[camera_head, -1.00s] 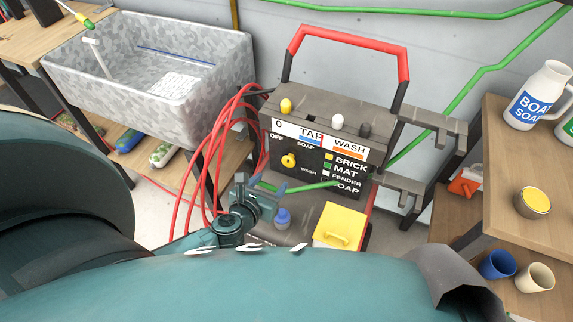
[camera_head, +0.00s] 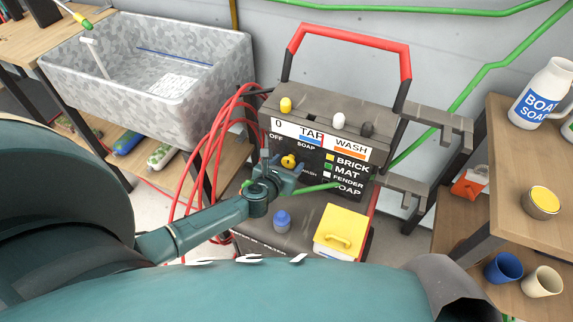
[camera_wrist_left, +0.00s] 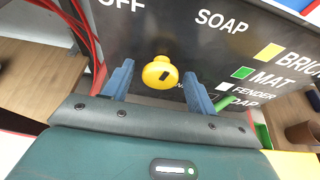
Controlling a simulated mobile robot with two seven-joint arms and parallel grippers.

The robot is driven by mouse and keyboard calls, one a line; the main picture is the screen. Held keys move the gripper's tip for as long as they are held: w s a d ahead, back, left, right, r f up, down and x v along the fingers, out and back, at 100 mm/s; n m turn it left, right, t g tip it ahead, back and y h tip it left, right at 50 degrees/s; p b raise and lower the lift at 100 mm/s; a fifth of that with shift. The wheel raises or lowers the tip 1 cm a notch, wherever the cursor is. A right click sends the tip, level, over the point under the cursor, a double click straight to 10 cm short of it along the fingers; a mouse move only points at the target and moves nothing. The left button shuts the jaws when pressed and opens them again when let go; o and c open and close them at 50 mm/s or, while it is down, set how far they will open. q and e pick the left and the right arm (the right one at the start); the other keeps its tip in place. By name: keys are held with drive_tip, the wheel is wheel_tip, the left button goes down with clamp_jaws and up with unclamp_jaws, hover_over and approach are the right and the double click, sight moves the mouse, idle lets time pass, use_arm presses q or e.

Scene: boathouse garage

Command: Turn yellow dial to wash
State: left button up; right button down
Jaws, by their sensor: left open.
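The yellow dial (camera_head: 288,161) is on the dark front panel (camera_head: 318,168) of the pressure washer. In the left wrist view the dial (camera_wrist_left: 160,73) shows a dark mark on its face, with OFF to its upper left and SOAP to its upper right. My left gripper (camera_head: 282,175) is open in front of the panel. In the wrist view its blue fingers stand apart on either side of the dial, with gaps; I cannot tell how deep they reach. My right gripper is not in view.
A yellow-lidded box (camera_head: 340,232) and a blue-capped bottle (camera_head: 282,221) stand on the washer's base. Red hoses (camera_head: 205,150) hang left of the panel. A grey sink (camera_head: 165,100) is at left, and a wooden shelf (camera_head: 515,165) with cups stands at right.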

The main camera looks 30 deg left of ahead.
use_arm(q)
drive_tip(key=shift+c, duration=0.5)
drive_tip(key=c, duration=0.8)
drive_tip(key=shift+c, duration=0.2)
drive_tip(key=shift+p, duration=0.3)
drive_tip(key=shift+d+m+y+p, duration=0.1)
drive_tip(key=shift+m+y+p, duration=0.35)
drive_tip(key=shift+m+y, duration=0.35)
drive_tip(key=shift+f+m+y, duration=0.1)
drive_tip(key=shift+m+y, duration=0.4)
drive_tip(key=shift+m, duration=0.5)
drive_tip(key=shift+d+f+m+t+y+b, duration=0.1)
drive_tip(key=shift+m+t+y+b, duration=0.25)
drive_tip(key=shift+m+y, duration=0.65)
drive_tip(key=shift+m+t+y+b, duration=0.35)
drive_tip(key=shift+m+b, duration=0.35)
drive_tip(key=shift+m, duration=0.6)
